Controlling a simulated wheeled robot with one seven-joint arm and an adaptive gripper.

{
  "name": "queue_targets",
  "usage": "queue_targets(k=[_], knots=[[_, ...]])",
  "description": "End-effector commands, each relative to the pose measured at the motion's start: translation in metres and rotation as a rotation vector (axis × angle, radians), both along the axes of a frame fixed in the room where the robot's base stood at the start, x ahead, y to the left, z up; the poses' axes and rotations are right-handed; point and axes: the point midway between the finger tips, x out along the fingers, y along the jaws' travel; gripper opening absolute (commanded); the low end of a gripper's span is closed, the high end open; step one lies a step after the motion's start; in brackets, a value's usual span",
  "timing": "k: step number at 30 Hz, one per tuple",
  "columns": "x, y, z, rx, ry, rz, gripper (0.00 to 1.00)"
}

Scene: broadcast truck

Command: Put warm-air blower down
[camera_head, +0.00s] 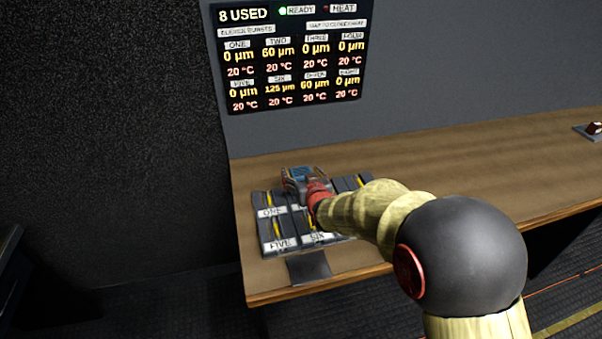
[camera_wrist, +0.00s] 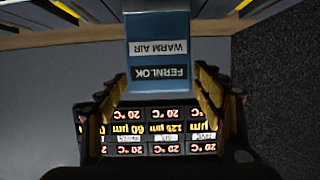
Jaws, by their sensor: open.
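The warm-air blower (camera_wrist: 157,30) shows in the wrist view as a blue and grey block with upside-down labels, WARM AIR and FERNLOK. It lies between and just beyond the two fingers of my gripper (camera_wrist: 162,80), which is open. I cannot tell whether a finger touches it. In the head view my gripper (camera_head: 306,183) is low over the labelled rack (camera_head: 265,225) on the bench, with the blue-topped blower (camera_head: 299,173) at its end. My gripper and arm hide part of the rack, so what lies directly under the blower is unclear.
The wooden bench (camera_head: 480,165) is mostly clear to the right, with a small dark item (camera_head: 592,130) at its far end. A dark square plate (camera_head: 309,267) lies in front of the rack. A wall display (camera_head: 290,55) reads 8 USED, with its READY lamp green.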

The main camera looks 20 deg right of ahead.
Motion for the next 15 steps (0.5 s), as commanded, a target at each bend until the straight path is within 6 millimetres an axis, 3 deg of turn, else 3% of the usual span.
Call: queue_targets(k=[15], knots=[[-0.090,0.000,0.034,0.000,0.000,0.000,0.68]])
